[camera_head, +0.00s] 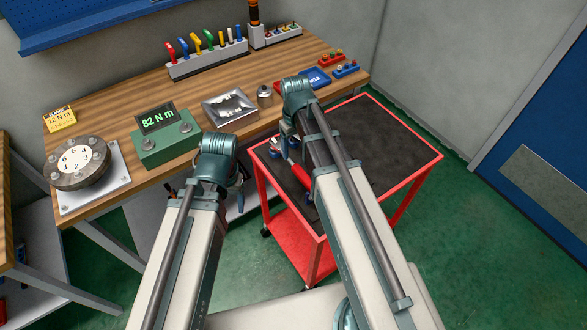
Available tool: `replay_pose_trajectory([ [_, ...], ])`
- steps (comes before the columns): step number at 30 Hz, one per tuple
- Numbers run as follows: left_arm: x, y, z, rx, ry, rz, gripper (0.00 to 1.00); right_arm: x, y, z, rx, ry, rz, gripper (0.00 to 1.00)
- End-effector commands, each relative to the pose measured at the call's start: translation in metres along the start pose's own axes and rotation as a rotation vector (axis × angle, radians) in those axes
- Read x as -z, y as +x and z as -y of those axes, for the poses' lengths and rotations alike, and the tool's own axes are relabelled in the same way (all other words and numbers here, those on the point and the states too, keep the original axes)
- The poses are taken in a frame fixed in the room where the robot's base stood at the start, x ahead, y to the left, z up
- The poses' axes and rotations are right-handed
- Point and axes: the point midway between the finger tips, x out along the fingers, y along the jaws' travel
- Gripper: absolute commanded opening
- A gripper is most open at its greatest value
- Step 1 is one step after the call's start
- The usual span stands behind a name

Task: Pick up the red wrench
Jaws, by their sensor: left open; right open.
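The red wrench (300,178) lies on the dark top of the red cart (400,150), near its left side. Its red handle shows to the left of my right forearm, which may hide part of it. My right gripper (287,138) hangs below the wrist at the far left edge of the cart, close to the wrench's upper end; the arm partly hides it. My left gripper (239,188) hangs left of the cart, in front of the workbench edge, mostly hidden behind its wrist. Both are open, and I see nothing held.
The wooden workbench (110,130) holds a flanged disc (78,165), a green torque display (165,140), a metal tray (229,108) and a rack of coloured-handled tools (207,62). The right part of the cart top is clear. Green floor (480,240) is free on the right.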

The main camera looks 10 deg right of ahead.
Motion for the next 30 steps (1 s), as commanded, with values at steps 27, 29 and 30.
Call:
replay_pose_trajectory([
  [27,0.005,0.081,-0.008,0.000,-0.001,0.000,0.71,-0.002,0.081,-0.002,0.000,0.000,0.000,0.71],
  [29,0.005,0.088,-0.008,0.000,-0.001,0.000,0.71,-0.002,0.089,-0.002,0.000,0.001,0.000,0.71],
  [30,0.005,0.093,-0.009,0.000,-0.001,0.000,0.71,-0.003,0.094,-0.003,0.000,0.001,0.000,0.71],
])
